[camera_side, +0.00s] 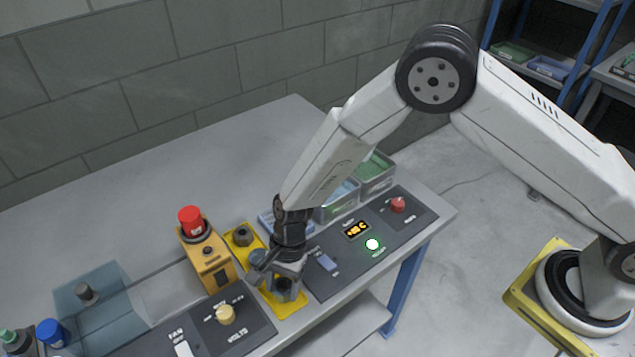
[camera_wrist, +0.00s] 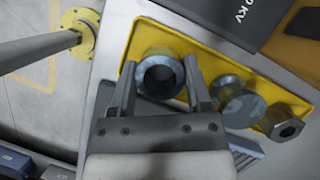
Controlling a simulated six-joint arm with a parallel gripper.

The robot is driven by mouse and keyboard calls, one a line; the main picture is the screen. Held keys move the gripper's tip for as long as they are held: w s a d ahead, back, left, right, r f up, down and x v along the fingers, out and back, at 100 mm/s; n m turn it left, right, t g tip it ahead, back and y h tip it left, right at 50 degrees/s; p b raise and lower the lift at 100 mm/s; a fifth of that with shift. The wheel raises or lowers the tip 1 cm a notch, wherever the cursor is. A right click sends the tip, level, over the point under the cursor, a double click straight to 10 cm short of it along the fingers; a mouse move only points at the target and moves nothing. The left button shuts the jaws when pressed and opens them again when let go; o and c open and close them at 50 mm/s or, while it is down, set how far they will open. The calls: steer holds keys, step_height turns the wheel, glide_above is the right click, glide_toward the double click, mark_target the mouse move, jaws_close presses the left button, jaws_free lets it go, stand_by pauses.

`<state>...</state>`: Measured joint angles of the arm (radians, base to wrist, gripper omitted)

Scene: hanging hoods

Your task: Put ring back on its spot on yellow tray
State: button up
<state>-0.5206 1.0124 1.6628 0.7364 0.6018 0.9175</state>
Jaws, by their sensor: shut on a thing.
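The ring (camera_wrist: 148,88) is a thick blue-grey metal ring, held between the two fingers of my gripper (camera_wrist: 160,67). It is over one end of the yellow tray (camera_wrist: 188,40); I cannot tell whether it touches the tray. In the side view my gripper (camera_side: 283,274) points down over the near end of the yellow tray (camera_side: 296,304), with the ring (camera_side: 285,291) partly hidden by the fingers. A flanged round part (camera_wrist: 238,102) and a hex nut (camera_wrist: 286,129) sit along the tray beside the ring.
An orange box (camera_side: 207,262) with a red button (camera_side: 191,220) stands left of the tray. Grey bins (camera_side: 374,175) stand behind.

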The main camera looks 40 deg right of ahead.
steer(key=shift+f, duration=0.6)
stand_by(0.3)
steer(key=o, duration=1.3)
steer(key=shift+o, duration=0.2)
steer(key=shift+r, duration=0.15)
steer(key=d+r+n+t+h, duration=0.2)
steer(key=d+r+n, duration=0.3)
steer(key=d+r, duration=1.1)
steer(key=s+d+r+n+t+h, duration=0.1)
steer(key=s+d+n, duration=0.2)
steer(key=d, duration=0.3)
steer(key=s+d+r+n+t, duration=0.1)
steer(key=s+d+r+n, duration=0.1)
steer(key=s+d+n, duration=0.2)
steer(key=s+d, duration=0.1)
steer(key=d, duration=0.2)
steer(key=shift+s+r+t+h, duration=0.3)
steer(key=shift+s+t+h, duration=0.05)
steer(key=shift+t+h, duration=0.05)
